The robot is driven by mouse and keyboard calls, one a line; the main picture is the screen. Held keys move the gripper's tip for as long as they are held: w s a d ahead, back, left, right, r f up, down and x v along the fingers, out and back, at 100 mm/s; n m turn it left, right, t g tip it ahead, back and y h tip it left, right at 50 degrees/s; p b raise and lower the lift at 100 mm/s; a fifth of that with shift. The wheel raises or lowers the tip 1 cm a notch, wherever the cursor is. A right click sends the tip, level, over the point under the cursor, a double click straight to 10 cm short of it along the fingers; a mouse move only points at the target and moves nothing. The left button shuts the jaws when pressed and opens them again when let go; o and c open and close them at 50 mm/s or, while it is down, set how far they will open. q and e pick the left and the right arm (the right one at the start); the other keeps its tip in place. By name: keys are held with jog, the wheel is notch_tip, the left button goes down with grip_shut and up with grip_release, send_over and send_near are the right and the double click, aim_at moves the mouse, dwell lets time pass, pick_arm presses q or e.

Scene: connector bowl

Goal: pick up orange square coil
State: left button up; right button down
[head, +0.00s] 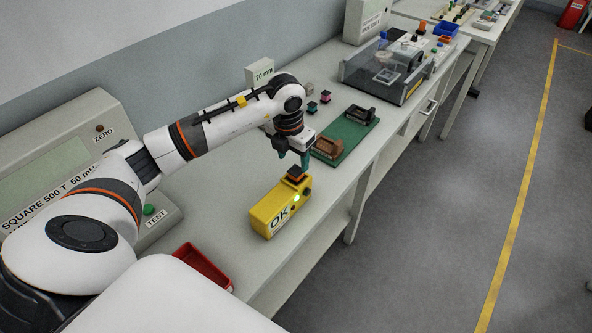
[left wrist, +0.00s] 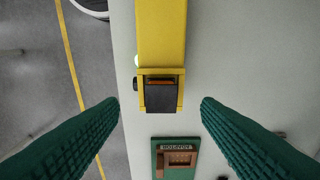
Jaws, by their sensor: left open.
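The orange square coil (head: 296,174), dark with an orange edge, sits at the end of the yellow tester (head: 272,211) marked OK. In the left wrist view the coil (left wrist: 161,97) shows a black face and a thin orange band, seated in the yellow tester's end (left wrist: 160,35). My left gripper (head: 304,158) is just above the coil, pointing down. In the left wrist view its two green fingers (left wrist: 160,103) are wide apart, one on each side of the coil, with nothing between them gripped. My right gripper is not in view.
A green board (head: 346,139) with a brown holder and a dark holder lies beyond the tester. Small pink and teal coils (head: 318,101) stand behind. A red bin (head: 203,265) is at the near edge. A grey tester (head: 75,165) stands at left.

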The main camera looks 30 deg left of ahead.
aim_at(296, 170)
pick_arm(q)
jog(key=shift+w+a+f, duration=0.1)
jog(key=shift+w+f, duration=0.1)
jog(key=shift+f, duration=0.2)
jog(key=shift+w+f+p, duration=0.15)
jog(key=shift+f+p, duration=0.15)
jog(key=f+p, duration=0.2)
jog(key=f, duration=0.2)
jog(key=shift+w, duration=0.2)
jog(key=shift+w+f, duration=0.1)
jog(key=shift+f, duration=0.2)
jog(key=shift+r, duration=0.1)
jog(key=c, duration=1.1)
